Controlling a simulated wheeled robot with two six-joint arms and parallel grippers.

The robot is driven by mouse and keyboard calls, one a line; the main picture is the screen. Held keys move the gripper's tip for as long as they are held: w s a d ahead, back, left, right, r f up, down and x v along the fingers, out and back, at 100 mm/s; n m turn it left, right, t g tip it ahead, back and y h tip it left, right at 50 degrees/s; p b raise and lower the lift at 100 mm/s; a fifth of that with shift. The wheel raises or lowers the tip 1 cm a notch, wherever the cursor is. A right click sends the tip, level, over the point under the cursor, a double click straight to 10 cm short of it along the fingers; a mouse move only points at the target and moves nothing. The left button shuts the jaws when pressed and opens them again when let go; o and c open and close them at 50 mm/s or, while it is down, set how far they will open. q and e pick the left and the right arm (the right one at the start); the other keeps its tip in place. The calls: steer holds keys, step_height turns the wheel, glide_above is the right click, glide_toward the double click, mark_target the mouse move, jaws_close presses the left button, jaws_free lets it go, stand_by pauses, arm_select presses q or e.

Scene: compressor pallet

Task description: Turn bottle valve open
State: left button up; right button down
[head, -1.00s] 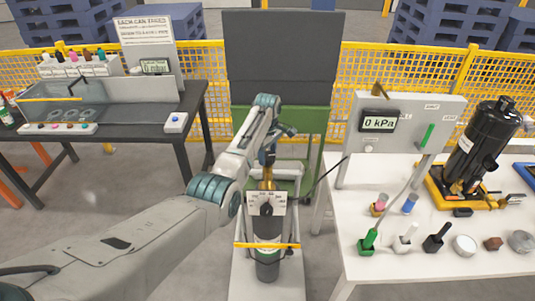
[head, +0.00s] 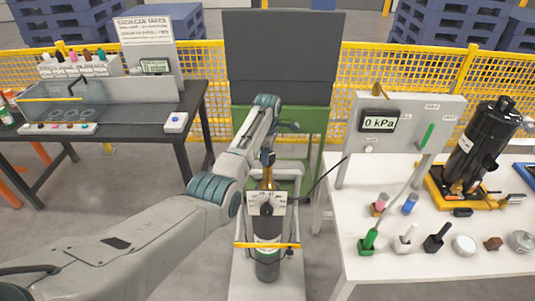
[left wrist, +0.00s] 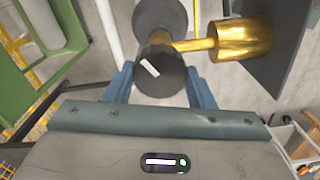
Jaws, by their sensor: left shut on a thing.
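The bottle (head: 267,228) is a dark upright cylinder on a pale trolley, held by a yellow strap (head: 267,245). A white plate with a dark round part (head: 280,208) sits at its upper front. Brass valve parts (head: 266,185) rise above it and show in the left wrist view (left wrist: 230,42). My left gripper (head: 267,158) is over the top of the valve. In the left wrist view its blue fingers (left wrist: 160,86) are on both sides of the dark valve knob (left wrist: 150,80), shut on it. The knob carries a white mark. My right gripper is not in view.
A white table (head: 430,262) at the right holds a panel reading 0 kPa (head: 378,121), a black compressor (head: 482,140) and several small fittings. A dark bench (head: 190,112) stands at the left. A tall dark board (head: 280,55) is behind the bottle.

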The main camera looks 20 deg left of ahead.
arm_select(q)
steer(key=shift+r, duration=0.1)
steer(key=o, duration=1)
step_height(320, 180, up, 11)
steer(key=b, duration=0.4)
steer(key=shift+f, duration=0.2)
